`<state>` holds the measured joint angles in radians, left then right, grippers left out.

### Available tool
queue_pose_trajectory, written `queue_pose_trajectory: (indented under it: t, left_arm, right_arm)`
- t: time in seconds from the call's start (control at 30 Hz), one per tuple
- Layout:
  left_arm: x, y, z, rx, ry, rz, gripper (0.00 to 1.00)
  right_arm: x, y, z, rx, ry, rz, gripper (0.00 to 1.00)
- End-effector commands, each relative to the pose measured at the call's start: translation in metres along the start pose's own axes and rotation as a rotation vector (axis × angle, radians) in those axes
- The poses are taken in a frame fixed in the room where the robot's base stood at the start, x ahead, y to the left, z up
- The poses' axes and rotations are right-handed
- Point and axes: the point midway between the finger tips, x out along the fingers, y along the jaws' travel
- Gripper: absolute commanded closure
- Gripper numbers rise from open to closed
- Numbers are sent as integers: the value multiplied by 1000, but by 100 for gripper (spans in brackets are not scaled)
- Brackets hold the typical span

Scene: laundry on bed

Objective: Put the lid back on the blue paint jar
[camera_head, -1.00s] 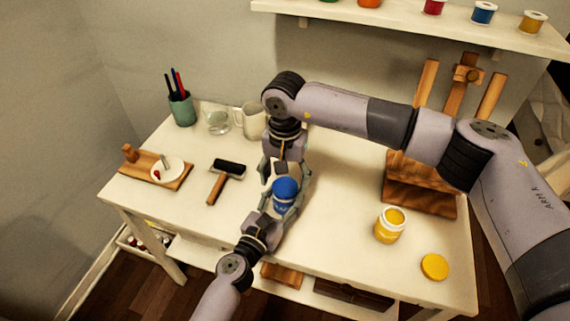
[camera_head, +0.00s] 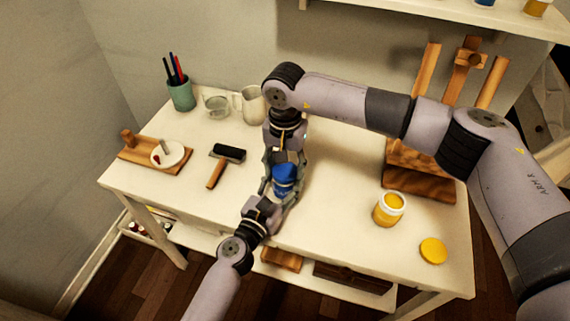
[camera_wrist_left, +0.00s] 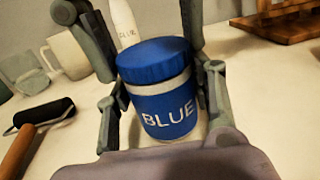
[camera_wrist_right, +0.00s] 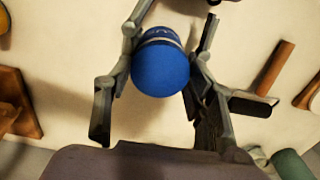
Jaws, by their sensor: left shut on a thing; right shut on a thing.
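The blue paint jar (camera_wrist_left: 168,115) stands upright on the white table, with a white band under its rim and the word BLUE on its front. The blue lid (camera_wrist_left: 152,60) sits on top of the jar and looks level. My left gripper (camera_head: 279,191) is shut on the jar body, one finger on each side. My right gripper (camera_head: 286,168) reaches down from above and is shut on the lid; the right wrist view looks down on the round lid (camera_wrist_right: 160,70) between its fingers. Whether the lid is fully seated cannot be told.
An open yellow paint jar (camera_head: 389,209) and its yellow lid (camera_head: 433,251) are to the right, by the wooden easel (camera_head: 415,175). A roller (camera_head: 226,160), a board with a dish (camera_head: 155,153), a pen cup (camera_head: 181,96) and a pitcher (camera_head: 253,103) are left or behind.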

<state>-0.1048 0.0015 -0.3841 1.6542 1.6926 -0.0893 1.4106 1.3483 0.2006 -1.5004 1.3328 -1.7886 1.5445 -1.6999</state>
Motion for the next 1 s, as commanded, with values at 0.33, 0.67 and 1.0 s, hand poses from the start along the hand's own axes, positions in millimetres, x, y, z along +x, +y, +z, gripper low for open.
queue_pose_trajectory:
  t: [0.33, 0.67, 1.0]
  left_arm:
    - [0, 0, 0, 0, 0, -1, 100]
    - [0, -1, 0, 0, 0, -1, 100]
    - [0, -1, 0, 0, 0, -1, 100]
  right_arm:
    - [0, -1, 0, 8, 0, -2, 84]
    - [0, -1, 0, 474, -1, -2, 84]
    - [1, 0, 0, 1131, -2, -2, 84]
